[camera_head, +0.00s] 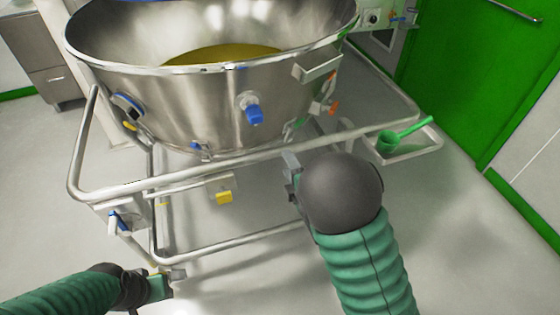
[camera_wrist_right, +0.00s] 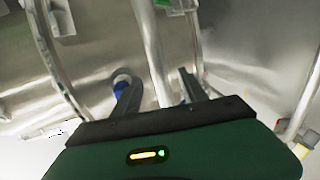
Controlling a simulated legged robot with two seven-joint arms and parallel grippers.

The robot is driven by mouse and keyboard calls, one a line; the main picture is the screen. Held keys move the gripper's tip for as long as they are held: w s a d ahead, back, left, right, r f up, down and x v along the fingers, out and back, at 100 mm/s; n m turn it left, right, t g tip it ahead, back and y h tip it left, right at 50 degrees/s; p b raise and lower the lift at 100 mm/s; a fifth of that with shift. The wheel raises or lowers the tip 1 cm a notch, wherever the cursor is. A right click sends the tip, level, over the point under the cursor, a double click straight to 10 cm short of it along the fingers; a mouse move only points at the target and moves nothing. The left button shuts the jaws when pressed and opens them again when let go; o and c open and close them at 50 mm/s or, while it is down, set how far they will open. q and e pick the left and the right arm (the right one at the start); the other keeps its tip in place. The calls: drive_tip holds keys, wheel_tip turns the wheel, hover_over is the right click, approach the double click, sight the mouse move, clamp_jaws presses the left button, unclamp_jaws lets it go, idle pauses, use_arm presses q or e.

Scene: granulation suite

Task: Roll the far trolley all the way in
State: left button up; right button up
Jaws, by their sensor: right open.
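A steel trolley (camera_head: 180,190) with a tubular frame carries a large round bowl (camera_head: 190,105) with yellow-brown material inside. It is the only trolley I can make out; whether it is the far one I cannot tell. My right gripper (camera_head: 290,172) is at the trolley's front rail, right of its middle. In the right wrist view, the gripper's two fingers (camera_wrist_right: 158,92) are apart, with the rail tube (camera_wrist_right: 152,50) running between them. My left gripper (camera_head: 165,286) is low at the left, near the lower frame bar; its fingers are too small to read.
A side tray (camera_head: 415,150) with a green scoop (camera_head: 400,134) sits at the trolley's right. A green door (camera_head: 480,70) stands at the right, a steel cabinet (camera_head: 45,60) at the back left. Grey floor (camera_head: 470,240) is clear at the lower right.

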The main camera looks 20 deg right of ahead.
sight(280, 153)
drive_tip(key=w, duration=0.3)
drive_tip(key=w+f+b, duration=0.1)
drive_tip(key=w, duration=0.3)
drive_tip(key=shift+f, duration=0.2)
drive_tip(key=shift+w+a+b, duration=0.25)
drive_tip(key=shift+w+b, duration=0.05)
drive_tip(key=shift+w, duration=0.15)
drive_tip(key=shift+d, duration=0.1)
drive_tip(key=shift+d, duration=0.1)
drive_tip(key=c, duration=0.5)
clamp_jaws()
drive_tip(key=shift+s+a+f, duration=0.15)
drive_tip(key=shift+a+f, duration=0.05)
drive_tip(key=shift+f, duration=0.05)
